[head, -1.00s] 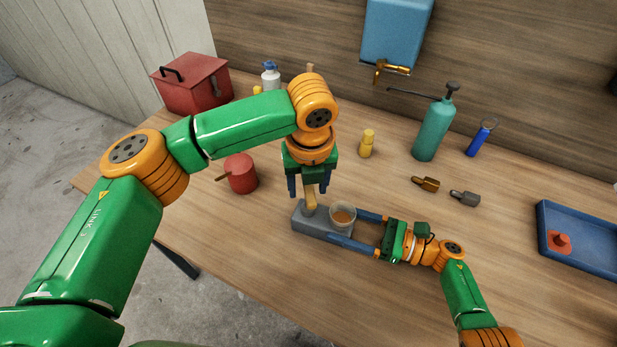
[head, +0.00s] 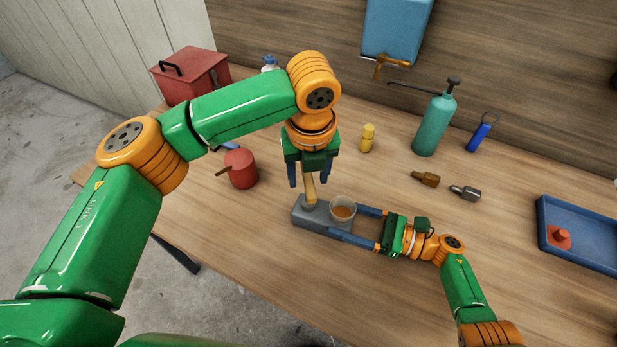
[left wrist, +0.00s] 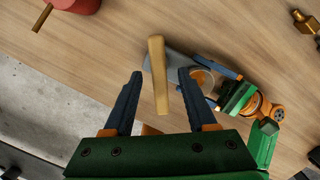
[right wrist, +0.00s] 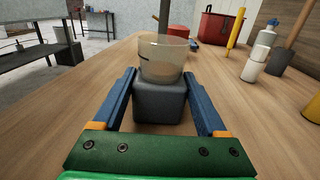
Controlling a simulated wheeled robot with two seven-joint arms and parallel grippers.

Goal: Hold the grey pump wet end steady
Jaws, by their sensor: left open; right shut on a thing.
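The grey pump wet end (head: 304,213) is a grey block lying on the table, with a clear cup (head: 343,209) of brownish contents on top. A wooden handle (head: 310,188) stands up from its left part. My right gripper (head: 366,228) is shut on the block from the right, one finger along each side; the right wrist view shows the block (right wrist: 158,104) between the fingers. My left gripper (head: 309,180) is open, pointing down above the block. In the left wrist view the handle (left wrist: 158,75) appears between its spread fingers, apart from both.
A red pot (head: 241,170) stands to the left and a red box (head: 190,77) behind it. A yellow bottle (head: 367,138), a green sprayer (head: 434,125), two fittings (head: 464,193) and a blue tray (head: 575,262) lie right. The table front is clear.

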